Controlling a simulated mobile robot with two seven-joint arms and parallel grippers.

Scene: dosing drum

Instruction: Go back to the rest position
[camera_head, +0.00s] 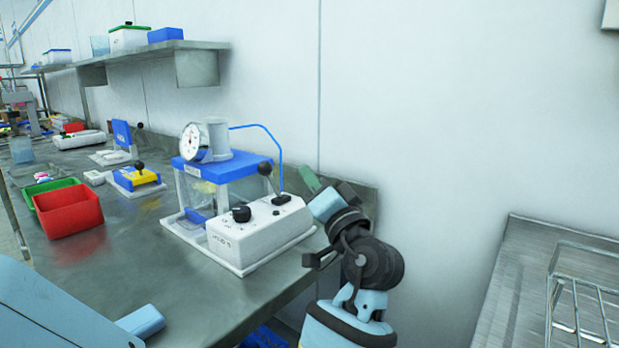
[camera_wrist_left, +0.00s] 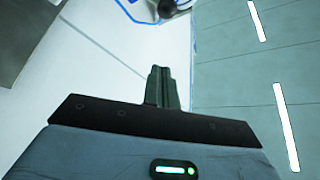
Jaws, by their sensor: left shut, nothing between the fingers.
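My left gripper (camera_head: 308,180) is at the right end of the steel bench (camera_head: 150,235), just right of the dosing machine, with its arm rising from the bottom of the head view. Its greenish fingers are shut together and empty, as the left wrist view also shows (camera_wrist_left: 162,86). They appear close to the white control box (camera_head: 258,235) with its black knob and lever; I cannot tell the exact gap. The machine's blue-topped clear case (camera_head: 225,166) carries a round gauge (camera_head: 194,143). My right gripper is not in view.
A red bin (camera_head: 68,211) and a green bin (camera_head: 40,190) stand on the bench at left. A wall shelf (camera_head: 130,54) holds several boxes. A wire rack (camera_head: 580,300) sits on a second steel surface (camera_head: 510,270) at right. The wall between is bare.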

